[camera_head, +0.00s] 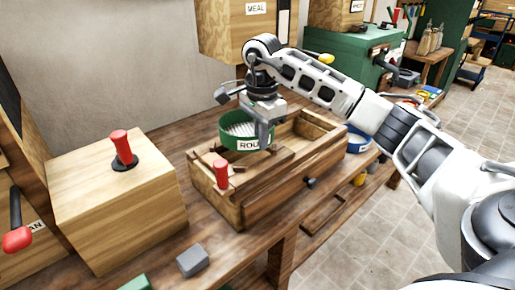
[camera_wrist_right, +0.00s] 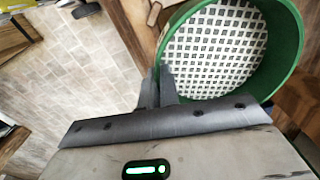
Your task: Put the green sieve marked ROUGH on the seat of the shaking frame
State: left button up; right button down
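The green sieve (camera_head: 234,138) has a white label with "ROU" readable, the rest covered by a finger. My right gripper (camera_head: 264,132) is shut on its rim at the right. In the right wrist view the two fingers (camera_wrist_right: 160,85) pinch the wall of the sieve (camera_wrist_right: 285,60), whose coarse mesh shows. The sieve looks about level, over the left part of the wooden shaking frame (camera_head: 262,212). I cannot tell whether it touches the frame. It hides part of the frame's inside, and the seat is not clearly visible. My left gripper is not in view.
A red handle (camera_head: 221,174) stands at the frame's near left corner. A wooden box with a red lever (camera_head: 122,148) is at the left, and a grey block (camera_head: 193,260) lies in front. A blue-rimmed round thing (camera_head: 357,140) is right of the frame. A "MEAL" box (camera_head: 222,35) hangs behind.

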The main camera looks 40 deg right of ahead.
aim_at(258, 150)
jog(key=shift+w+a+f, duration=0.15)
jog(key=shift+a+f, duration=0.1)
jog(key=shift+f, duration=0.05)
notch_tip(258, 150, down, 2)
jog(key=shift+w+a+f+p, duration=0.1)
jog(key=shift+a+f+p, duration=0.1)
jog(key=shift+p, duration=0.3)
jog(key=shift+d+f, duration=0.1)
jog(key=shift+f, duration=0.5)
jog(key=c, duration=1.6)
grip_release()
jog(key=shift+c, duration=0.2)
